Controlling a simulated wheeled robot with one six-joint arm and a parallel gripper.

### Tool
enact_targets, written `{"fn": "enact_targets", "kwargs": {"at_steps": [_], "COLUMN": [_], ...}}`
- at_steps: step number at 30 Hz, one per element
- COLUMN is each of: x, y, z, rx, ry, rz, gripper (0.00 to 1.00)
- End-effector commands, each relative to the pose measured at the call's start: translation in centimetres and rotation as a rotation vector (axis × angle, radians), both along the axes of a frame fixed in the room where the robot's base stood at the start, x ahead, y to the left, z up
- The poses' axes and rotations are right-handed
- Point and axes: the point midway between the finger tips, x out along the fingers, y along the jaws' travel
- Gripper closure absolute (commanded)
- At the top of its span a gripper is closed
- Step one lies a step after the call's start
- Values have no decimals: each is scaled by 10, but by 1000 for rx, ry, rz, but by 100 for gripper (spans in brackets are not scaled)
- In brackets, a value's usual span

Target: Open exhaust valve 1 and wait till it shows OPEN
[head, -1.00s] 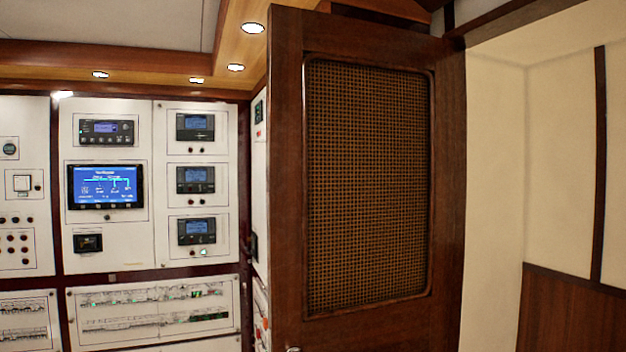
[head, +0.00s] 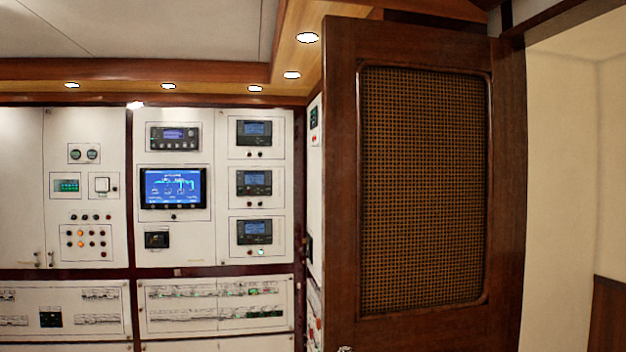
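The white control panel wall (head: 180,240) fills the left half of the head view. A blue lit screen (head: 173,188) sits in its middle section, with a dark display unit (head: 173,137) above it. Three dark display modules (head: 254,183) are stacked to the right, and a green light glows below the lowest one. A group of small buttons and lamps (head: 87,241), some lit amber or red, is on the left section. I cannot read any label, so I cannot tell which control is exhaust valve 1. My gripper is not in view.
A brown wooden door (head: 342,200) with a woven panel stands right of the controls and partly hides a narrow side panel (head: 314,150). Breaker rows (head: 215,303) run along the bottom. A cream wall (head: 560,160) is at the far right.

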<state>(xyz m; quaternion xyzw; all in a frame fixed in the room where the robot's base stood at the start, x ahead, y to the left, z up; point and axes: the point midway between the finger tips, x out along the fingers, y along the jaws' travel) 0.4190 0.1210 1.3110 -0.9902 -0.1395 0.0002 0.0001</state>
Motion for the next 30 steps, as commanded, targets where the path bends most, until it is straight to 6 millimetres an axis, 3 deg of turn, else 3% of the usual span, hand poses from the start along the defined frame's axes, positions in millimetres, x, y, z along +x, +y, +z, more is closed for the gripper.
{"fn": "enact_targets", "kwargs": {"at_steps": [15,30], "x": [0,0], "y": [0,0], "z": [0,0], "rx": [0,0], "ry": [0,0], "rz": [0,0], "gripper": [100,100]}}
